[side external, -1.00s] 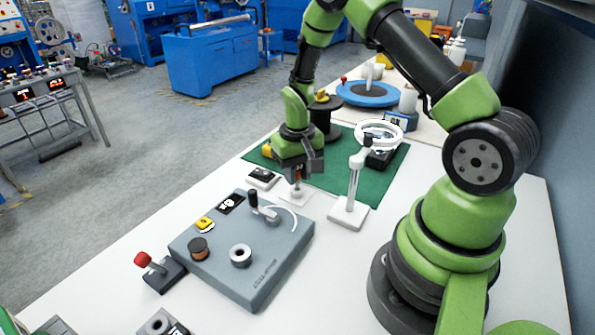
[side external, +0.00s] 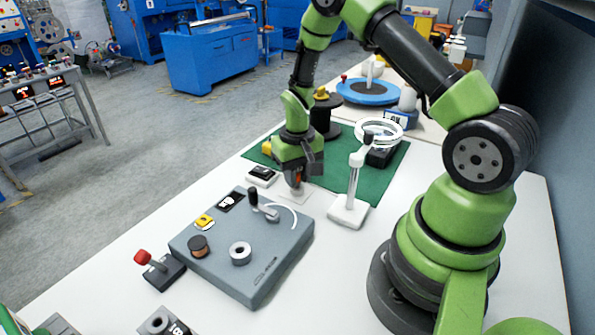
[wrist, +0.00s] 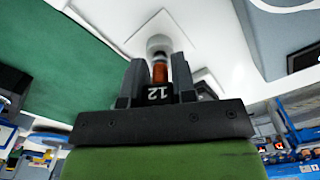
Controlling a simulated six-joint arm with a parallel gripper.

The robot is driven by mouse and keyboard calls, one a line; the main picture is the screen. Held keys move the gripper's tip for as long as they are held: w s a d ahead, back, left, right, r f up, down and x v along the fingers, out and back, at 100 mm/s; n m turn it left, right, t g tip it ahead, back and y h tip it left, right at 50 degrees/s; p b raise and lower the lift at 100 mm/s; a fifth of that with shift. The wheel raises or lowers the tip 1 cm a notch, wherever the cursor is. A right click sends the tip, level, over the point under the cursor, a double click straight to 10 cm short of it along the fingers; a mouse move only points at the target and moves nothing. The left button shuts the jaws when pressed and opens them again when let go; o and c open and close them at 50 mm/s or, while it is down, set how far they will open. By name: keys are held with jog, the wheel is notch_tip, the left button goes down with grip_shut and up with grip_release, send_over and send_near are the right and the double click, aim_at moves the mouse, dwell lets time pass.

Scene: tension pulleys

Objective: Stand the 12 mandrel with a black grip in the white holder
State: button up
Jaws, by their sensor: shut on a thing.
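My gripper (wrist: 157,88) is shut on the 12 mandrel (wrist: 160,72), whose black grip with a white "12" is between the fingers. The orange shaft points away from the gripper toward the white holder (wrist: 200,30), a square plate with a round grey-white piece at the shaft's end. In the side view my gripper (side external: 298,180) points down just above the holder (side external: 286,197), with a bit of orange showing between the fingers. I cannot tell whether the shaft's end is inside the holder.
A grey box with knobs (side external: 270,255) stands in front of the gripper. A white stand with an upright post (side external: 352,190) is close on the right. A green mat (side external: 385,180) lies behind, with a black spool (side external: 322,115) near it. A small black-topped block (side external: 262,175) sits left.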

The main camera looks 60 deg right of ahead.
jog(key=shift+f, duration=0.5)
dwell(0.3)
jog(key=o, duration=1.3)
jog(key=shift+o, duration=0.2)
jog(key=shift+r, duration=4)
